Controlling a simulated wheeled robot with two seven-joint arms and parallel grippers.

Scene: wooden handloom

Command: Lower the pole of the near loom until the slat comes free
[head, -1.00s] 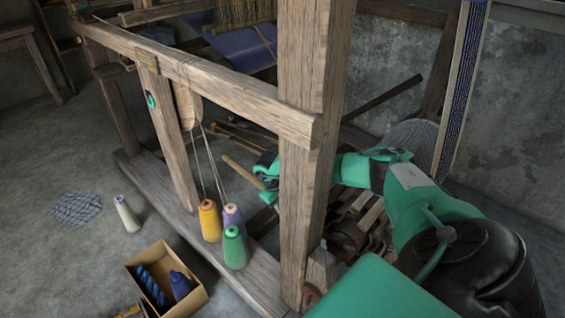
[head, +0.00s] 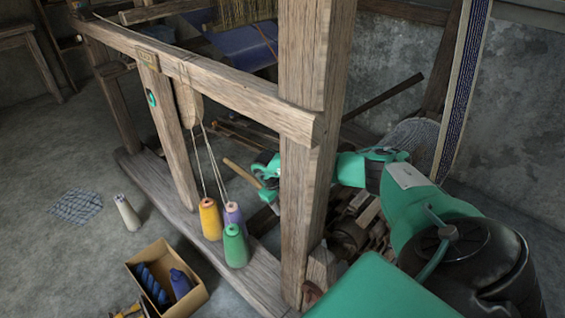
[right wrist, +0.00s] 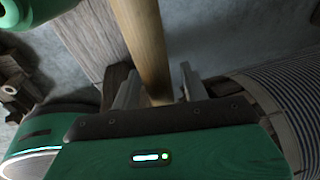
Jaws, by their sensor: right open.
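The near loom (head: 312,150) is a weathered wooden frame with a thick post in front. A pale round pole (head: 240,170) slants behind the post, its free end toward the left. My right gripper (head: 262,176) is at the pole's lower visible part, partly hidden by the post. In the right wrist view the pole (right wrist: 142,38) runs down between the two grey fingers of my right gripper (right wrist: 157,86), which stand apart with the pole between them. I cannot tell which piece is the slat; a small wooden board (head: 188,104) hangs under the top beam. My left gripper is out of view.
A cardboard box (head: 190,303) with blue spools, a white cone (head: 127,213) and a checked cloth (head: 77,206) are on the floor. Slats of wood lie behind the post.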

